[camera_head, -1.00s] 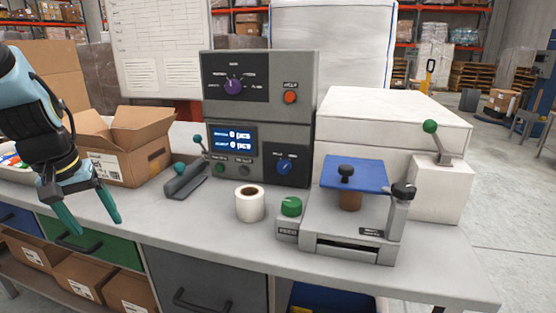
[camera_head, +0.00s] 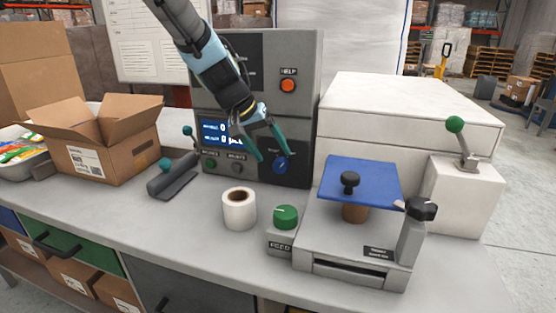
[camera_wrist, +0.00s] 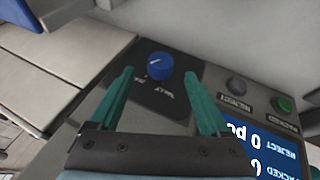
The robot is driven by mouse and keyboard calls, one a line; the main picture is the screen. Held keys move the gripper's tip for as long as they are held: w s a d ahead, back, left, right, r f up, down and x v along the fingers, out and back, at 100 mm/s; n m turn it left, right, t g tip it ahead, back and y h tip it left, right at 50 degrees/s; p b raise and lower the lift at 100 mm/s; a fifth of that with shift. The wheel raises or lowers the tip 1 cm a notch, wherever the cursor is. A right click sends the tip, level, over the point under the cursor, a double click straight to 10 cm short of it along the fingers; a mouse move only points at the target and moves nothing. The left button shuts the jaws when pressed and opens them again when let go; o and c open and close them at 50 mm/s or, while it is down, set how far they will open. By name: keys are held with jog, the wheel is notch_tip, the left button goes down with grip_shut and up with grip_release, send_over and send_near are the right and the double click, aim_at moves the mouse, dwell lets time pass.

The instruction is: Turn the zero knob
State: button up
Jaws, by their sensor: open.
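A blue knob (camera_head: 281,165) sits on the lower right of the grey control unit's front panel. In the wrist view the blue knob (camera_wrist: 159,66) stands on a dark plate with small white marks that I cannot read surely. My gripper (camera_head: 274,155) is open and empty in front of this panel, its green fingers pointing down toward the knob. In the wrist view my gripper (camera_wrist: 160,80) has its fingers spread to either side of the knob's line, with the knob just beyond the tips. I see no clear contact.
A display (camera_head: 213,132) and small green and grey buttons are left of the knob. An orange button (camera_head: 288,86) is above. A white roll (camera_head: 239,209), a green-knobbed feed box (camera_head: 283,232) and a blue-topped press (camera_head: 360,180) stand in front and right. An open carton (camera_head: 105,145) is left.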

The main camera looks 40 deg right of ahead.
aim_at(277, 161)
jog(key=shift+x, duration=2.4)
jog(key=shift+a, duration=0.1)
jog(key=shift+f, duration=0.1)
grip_shut()
